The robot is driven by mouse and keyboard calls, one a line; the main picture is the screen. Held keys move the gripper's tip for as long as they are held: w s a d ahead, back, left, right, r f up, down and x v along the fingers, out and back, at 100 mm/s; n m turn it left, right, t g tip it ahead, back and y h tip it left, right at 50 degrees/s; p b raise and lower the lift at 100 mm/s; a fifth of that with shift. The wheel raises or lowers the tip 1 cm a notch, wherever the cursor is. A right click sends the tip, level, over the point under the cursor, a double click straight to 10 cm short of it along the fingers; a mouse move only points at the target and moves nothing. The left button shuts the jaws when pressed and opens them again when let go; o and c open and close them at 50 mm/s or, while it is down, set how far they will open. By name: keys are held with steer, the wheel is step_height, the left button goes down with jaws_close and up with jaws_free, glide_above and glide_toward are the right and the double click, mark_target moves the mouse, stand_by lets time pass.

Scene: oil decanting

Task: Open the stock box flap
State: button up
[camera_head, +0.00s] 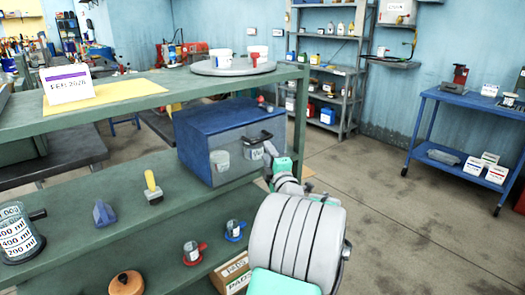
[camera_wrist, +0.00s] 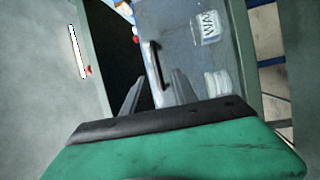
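The stock box (camera_head: 215,122) is a blue box on the green shelf unit, under its top board. Its see-through grey front flap (camera_head: 228,162) shows labelled white containers behind it. A black handle (camera_head: 255,139) sits near the flap's upper edge. The flap (camera_wrist: 188,55) and handle (camera_wrist: 154,65) also show in the wrist view, turned on their side. My gripper (camera_wrist: 157,85) is open, with its two fingers apart and the handle just beyond and between their tips. I cannot tell whether they touch it.
The top board (camera_head: 130,105) carries a date card (camera_head: 68,84) and a round grey tray (camera_head: 233,66) with white cups. The lower shelf holds a jug (camera_head: 18,235), a yellow-handled brush (camera_head: 152,188) and small cans. A blue cart (camera_head: 465,98) stands right; the floor between is clear.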

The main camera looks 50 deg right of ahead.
mark_target(262, 140)
steer(key=p+x, duration=0.1)
steer(key=x, duration=0.2)
steer(key=p+x, duration=0.1)
steer(key=x, duration=0.3)
steer(key=shift+w+d+r, duration=0.1)
steer(key=shift+d+r, duration=0.2)
steer(key=shift+c, duration=0.5)
jaws_close()
stand_by(0.5)
